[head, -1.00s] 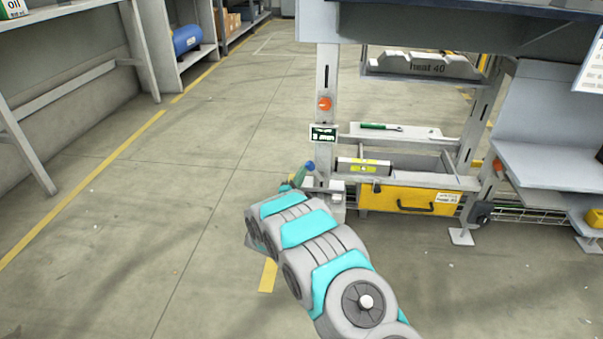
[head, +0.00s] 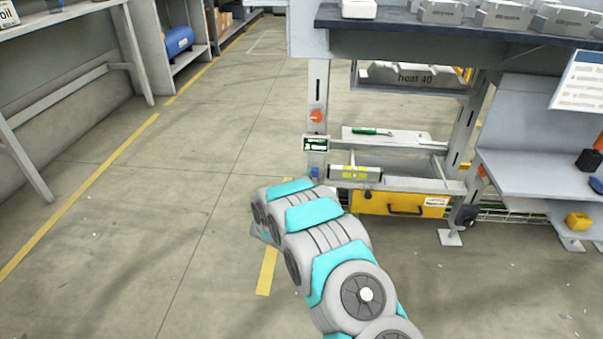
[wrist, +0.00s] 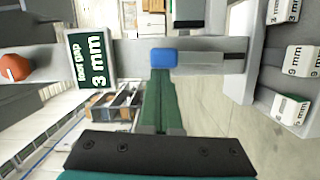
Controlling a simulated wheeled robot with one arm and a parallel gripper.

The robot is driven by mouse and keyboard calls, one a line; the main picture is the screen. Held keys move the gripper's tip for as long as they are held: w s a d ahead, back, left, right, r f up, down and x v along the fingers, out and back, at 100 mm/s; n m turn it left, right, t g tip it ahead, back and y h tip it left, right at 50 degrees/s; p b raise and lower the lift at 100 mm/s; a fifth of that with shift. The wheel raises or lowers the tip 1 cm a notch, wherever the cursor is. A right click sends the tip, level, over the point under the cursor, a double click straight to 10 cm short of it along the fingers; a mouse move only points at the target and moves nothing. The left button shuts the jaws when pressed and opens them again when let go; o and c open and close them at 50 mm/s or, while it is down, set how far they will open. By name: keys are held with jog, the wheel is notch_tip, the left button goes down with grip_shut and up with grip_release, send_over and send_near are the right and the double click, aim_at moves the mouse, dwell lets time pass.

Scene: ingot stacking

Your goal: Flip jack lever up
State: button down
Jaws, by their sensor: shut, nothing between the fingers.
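The jack lever shows as a blue tip (head: 315,172) low on the left post of the bench in the head view. In the wrist view the blue tip (wrist: 163,57) lies against the grey slotted post. My gripper (wrist: 164,78) is shut and empty, its green fingers ending right at the blue tip; whether they touch it I cannot tell. In the head view my arm hides the gripper. A small display (head: 315,144) sits on the post above the lever; it reads "foot gap 3 mm" in the wrist view (wrist: 91,60).
An orange knob (head: 317,115) is on the post above the display. A spirit level (head: 354,173) lies on the lower frame above a yellow drawer (head: 400,204). Several labelled blocks (wrist: 303,60) stand near the post foot. The floor on the left is clear.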

aim_at(316, 175)
jog(key=d+m, duration=0.1)
jog(key=m, duration=0.1)
jog(key=d+m+p, duration=0.1)
jog(key=d+m, duration=0.1)
jog(key=shift+s+d+r+g+y, duration=0.1)
jog(key=shift+d+r+g+y, duration=0.05)
jog(key=shift+g+y, duration=0.25)
jog(key=shift+d+p, duration=0.35)
jog(key=shift+p, duration=0.05)
jog(key=shift+d, duration=0.1)
